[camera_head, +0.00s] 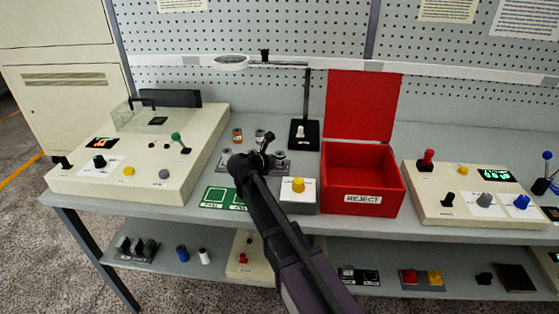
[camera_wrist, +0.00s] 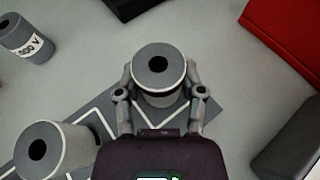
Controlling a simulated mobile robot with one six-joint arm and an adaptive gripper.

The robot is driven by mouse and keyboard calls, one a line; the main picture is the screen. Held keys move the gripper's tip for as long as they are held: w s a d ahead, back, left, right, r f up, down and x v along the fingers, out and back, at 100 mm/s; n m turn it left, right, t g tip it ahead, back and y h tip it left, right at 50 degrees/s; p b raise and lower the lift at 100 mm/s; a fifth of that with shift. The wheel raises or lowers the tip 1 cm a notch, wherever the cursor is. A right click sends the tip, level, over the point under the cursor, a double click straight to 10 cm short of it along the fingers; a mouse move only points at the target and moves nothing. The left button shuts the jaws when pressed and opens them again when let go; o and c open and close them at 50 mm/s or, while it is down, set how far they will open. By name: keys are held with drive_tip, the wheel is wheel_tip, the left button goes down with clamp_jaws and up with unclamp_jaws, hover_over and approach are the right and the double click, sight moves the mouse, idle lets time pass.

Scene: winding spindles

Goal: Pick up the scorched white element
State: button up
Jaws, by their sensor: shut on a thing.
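In the wrist view, my gripper (camera_wrist: 160,82) is shut on a short grey cylindrical element (camera_wrist: 161,59) with a pale rim and a dark centre hole. One finger lies on each side of it. I cannot make out scorch marks on it. A similar grey element (camera_wrist: 62,149) with a pale rim stands at the lower left. In the head view, my gripper (camera_head: 266,145) is over the middle of the bench, and it hides most of what it holds.
A white-outlined grey plate (camera_wrist: 108,110) lies below the held element. The open red reject bin (camera_head: 362,208) is right of my gripper. A yellow-button box (camera_head: 298,196) stands between them.

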sight(280, 154)
drive_tip(key=shift+r+p, duration=4.75)
drive_tip(key=shift+r, duration=0.15)
drive_tip(key=shift+r, duration=0.15)
